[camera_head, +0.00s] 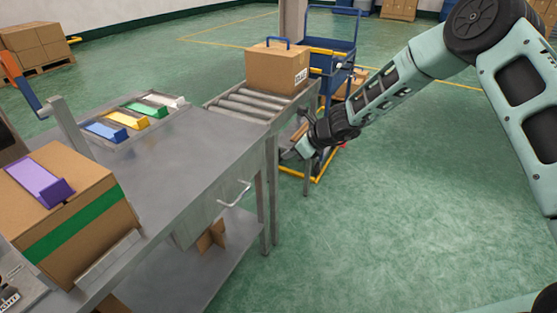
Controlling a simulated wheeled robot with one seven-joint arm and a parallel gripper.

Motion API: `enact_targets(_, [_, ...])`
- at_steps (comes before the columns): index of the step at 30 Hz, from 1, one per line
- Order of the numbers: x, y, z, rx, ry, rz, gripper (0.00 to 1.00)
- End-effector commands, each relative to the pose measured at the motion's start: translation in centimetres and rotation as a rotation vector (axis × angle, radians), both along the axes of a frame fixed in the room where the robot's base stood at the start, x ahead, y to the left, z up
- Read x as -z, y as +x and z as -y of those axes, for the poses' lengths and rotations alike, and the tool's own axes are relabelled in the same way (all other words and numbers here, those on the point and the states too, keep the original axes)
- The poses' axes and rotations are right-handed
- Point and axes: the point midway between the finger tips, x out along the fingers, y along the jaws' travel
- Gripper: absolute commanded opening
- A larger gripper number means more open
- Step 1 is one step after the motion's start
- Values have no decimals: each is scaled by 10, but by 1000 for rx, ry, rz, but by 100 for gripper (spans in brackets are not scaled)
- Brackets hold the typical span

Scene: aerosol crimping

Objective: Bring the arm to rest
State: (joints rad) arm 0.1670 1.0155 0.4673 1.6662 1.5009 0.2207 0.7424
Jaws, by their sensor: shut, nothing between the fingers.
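My arm (382,95) reaches in from the right edge of the head view. It slopes down to the left, past the right end of the workbench. My gripper (290,153) is at its end, beside the roller conveyor's legs and below the conveyor's top. It is shut and holds nothing. The fingers are small and partly dark in this view. The gripper looks close to the bench's right side, but I cannot tell whether it touches anything.
A metal workbench (190,155) bears a carton (85,220) with a green band and a purple piece (40,180). A tray (122,135) holds coloured pieces. Another carton (277,68) sits on the roller conveyor (240,105). A blue cart (335,55) stands behind.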

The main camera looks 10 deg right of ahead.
Motion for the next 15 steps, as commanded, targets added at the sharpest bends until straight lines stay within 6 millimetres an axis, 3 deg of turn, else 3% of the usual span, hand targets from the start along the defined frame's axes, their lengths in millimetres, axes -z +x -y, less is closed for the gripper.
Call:
enact_targets(6, [-13,-7,10,0,0,0,0])
enact_targets(8, [-24,-15,3,-51,-17,24,0])
enact_targets(11, [-54,-39,-21,-217,-73,98,0])
enact_targets(15, [-110,-105,-64,-610,-200,269,0])
